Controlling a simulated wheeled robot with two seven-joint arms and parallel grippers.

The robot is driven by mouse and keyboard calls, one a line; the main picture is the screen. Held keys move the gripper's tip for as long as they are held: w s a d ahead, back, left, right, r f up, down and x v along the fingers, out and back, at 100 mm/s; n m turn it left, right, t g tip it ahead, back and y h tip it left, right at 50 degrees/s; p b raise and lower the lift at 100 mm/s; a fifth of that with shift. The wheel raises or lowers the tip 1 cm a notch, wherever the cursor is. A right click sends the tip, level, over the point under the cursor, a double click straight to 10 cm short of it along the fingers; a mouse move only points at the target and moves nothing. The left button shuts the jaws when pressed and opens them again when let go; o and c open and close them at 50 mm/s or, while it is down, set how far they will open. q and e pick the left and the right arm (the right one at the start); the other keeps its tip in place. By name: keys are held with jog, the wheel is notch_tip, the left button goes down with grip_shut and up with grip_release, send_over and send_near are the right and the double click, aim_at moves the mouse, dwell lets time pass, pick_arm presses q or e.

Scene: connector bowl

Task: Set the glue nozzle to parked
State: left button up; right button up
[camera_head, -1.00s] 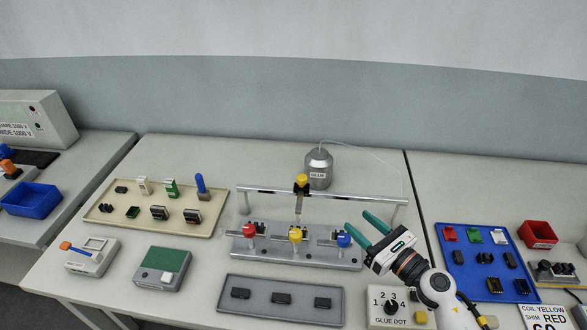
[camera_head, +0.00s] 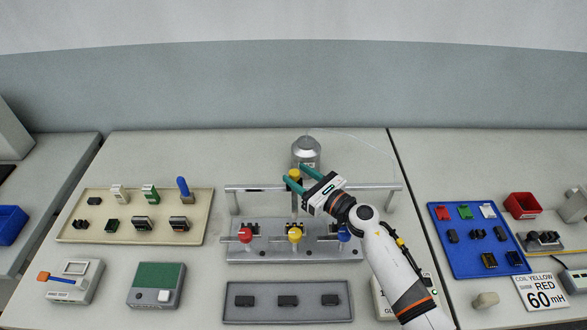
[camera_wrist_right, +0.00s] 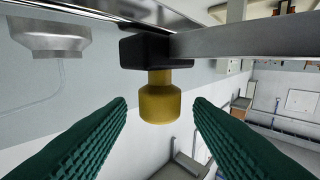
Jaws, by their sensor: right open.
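The glue nozzle hangs from a yellow knob (camera_head: 294,175) and dark carriage on a horizontal metal rail (camera_head: 365,186), over the middle of the grey fixture (camera_head: 265,253). In the right wrist view the yellow knob (camera_wrist_right: 160,103) shows below a black block (camera_wrist_right: 146,50) on the rail. My right gripper (camera_head: 295,172) is open at the knob, its two green fingers on either side, with gaps visible in the wrist view. The hand partly hides the rail and carriage. My left gripper is not in view.
A metal glue pot (camera_head: 306,153) stands behind the rail. Red (camera_head: 246,235), yellow (camera_head: 295,235) and blue (camera_head: 344,234) clamp knobs sit on the fixture. A beige tray (camera_head: 75,228) is left, a blue tray (camera_head: 465,262) right, and a grey tray (camera_head: 265,314) in front.

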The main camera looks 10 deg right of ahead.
jog(key=shift+x, duration=0.95)
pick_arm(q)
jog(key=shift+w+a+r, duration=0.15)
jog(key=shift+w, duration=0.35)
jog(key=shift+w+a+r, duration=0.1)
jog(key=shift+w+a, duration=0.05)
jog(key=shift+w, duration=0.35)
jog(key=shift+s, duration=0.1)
pick_arm(e)
jog(key=shift+w, duration=0.1)
